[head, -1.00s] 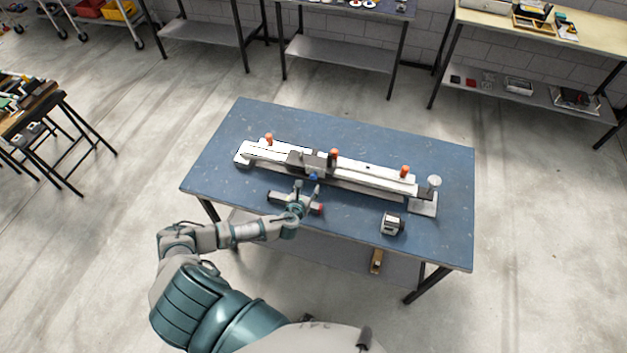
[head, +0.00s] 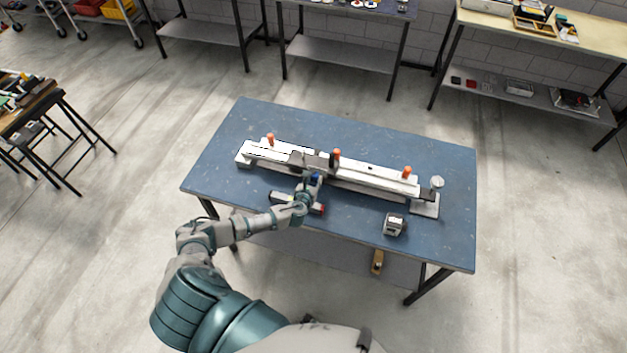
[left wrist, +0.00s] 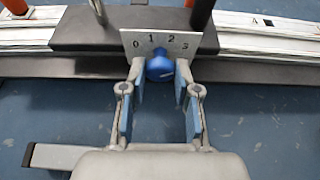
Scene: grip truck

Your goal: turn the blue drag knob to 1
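The blue drag knob (left wrist: 160,68) sits on the front of the dark carriage, under a grey scale plate (left wrist: 168,42) marked 0, 1, 2, 3. In the head view the knob (head: 315,177) shows just beyond my left gripper (head: 309,184). In the left wrist view my left gripper (left wrist: 160,82) has its fingers apart, one on each side of the knob. Its fingertips are close to the knob; I cannot tell whether they touch it. The pointer mark on the knob is too small to read. My right gripper is not in view.
The long white rail fixture (head: 375,177) with orange-topped posts lies across the blue table (head: 250,125). A bar-shaped tool (head: 283,197) with a red end lies under my left gripper. A small grey box (head: 394,224) stands at the table's front right.

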